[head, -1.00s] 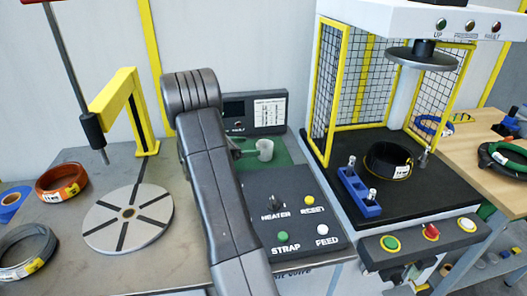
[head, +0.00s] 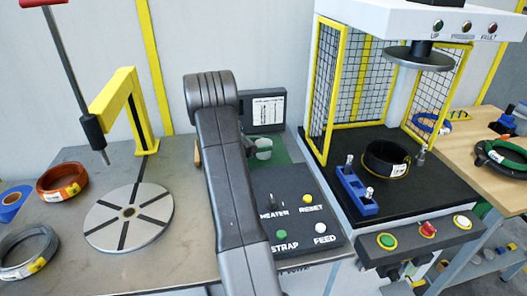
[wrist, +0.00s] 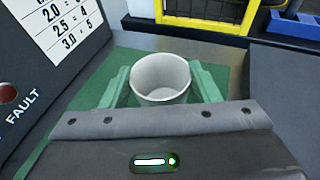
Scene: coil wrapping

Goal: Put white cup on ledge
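The white cup (head: 263,147) stands upright at the green area beside the dark control box. In the wrist view the cup (wrist: 160,78) is seen from above, with its opening empty. My gripper (wrist: 161,85) has one green finger on each side of the cup. The fingers are close to its walls, but I cannot tell whether they touch or press on it. In the head view my dark arm hides most of the gripper, and a finger covers the lower part of the cup. I cannot make out a ledge for certain.
A panel with a white label (head: 268,109) stands behind the cup. The control box (head: 296,219) with knob and buttons is in front. A press with a yellow cage (head: 327,92) stands right. A round turntable (head: 130,217) and wrapped coils (head: 62,182) are left.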

